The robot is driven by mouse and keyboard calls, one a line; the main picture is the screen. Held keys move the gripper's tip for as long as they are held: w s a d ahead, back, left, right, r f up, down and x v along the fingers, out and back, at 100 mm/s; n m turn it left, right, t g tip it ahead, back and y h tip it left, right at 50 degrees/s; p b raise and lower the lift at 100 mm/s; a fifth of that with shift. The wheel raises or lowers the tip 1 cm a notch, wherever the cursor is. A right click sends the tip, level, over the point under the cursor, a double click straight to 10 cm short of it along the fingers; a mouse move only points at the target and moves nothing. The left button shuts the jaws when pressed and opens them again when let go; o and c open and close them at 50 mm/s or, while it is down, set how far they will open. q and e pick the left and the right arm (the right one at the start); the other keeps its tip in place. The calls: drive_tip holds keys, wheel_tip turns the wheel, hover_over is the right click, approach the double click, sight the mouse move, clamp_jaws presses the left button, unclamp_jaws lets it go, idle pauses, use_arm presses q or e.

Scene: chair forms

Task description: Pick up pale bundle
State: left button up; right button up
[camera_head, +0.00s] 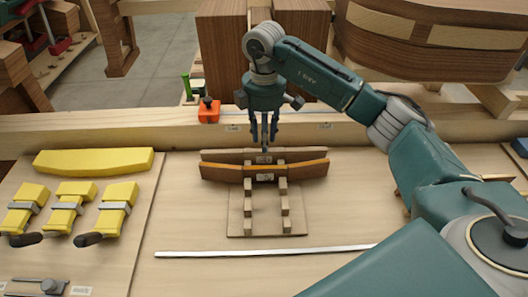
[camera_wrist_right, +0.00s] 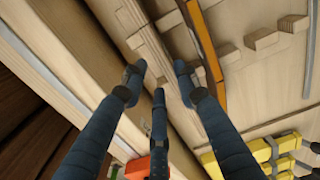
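A pale, brownish curved bundle (camera_head: 222,155) lies across the back of a small wooden rack (camera_head: 248,215) on the bench. Its layered strips also show in the right wrist view (camera_wrist_right: 145,42). A second curved piece with an orange edge (camera_head: 307,168) lies just in front of it on the same rack. My right gripper (camera_head: 264,138) points down above the pale bundle. Its fingers are spread and nothing shows between them; in the wrist view the open fingertips (camera_wrist_right: 159,76) appear over the bundle. Whether a finger touches the bundle I cannot tell. My left gripper is not in view.
A thick wooden beam (camera_head: 100,127) runs behind the rack, with an orange block (camera_head: 208,113) on it. Yellow clamps (camera_head: 66,205) and a yellow curved piece (camera_head: 93,161) lie left. A metal strip (camera_head: 265,251) lies in front.

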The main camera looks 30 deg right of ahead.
sight(264, 155)
drive_tip(key=shift+s+f, duration=0.15)
drive_tip(key=shift+f, duration=0.6)
drive_tip(key=shift+f+p, duration=0.3)
drive_tip(key=shift+p, duration=0.2)
wheel_tip(264, 155, down, 4)
drive_tip(key=shift+a+r+p, duration=0.1)
drive_tip(key=shift+r+p, duration=0.1)
drive_tip(key=shift+p, duration=0.95)
drive_tip(key=shift+f, duration=0.55)
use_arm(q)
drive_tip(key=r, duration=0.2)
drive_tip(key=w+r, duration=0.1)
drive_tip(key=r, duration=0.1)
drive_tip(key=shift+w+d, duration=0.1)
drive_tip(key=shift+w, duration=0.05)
use_arm(e)
clamp_jaws()
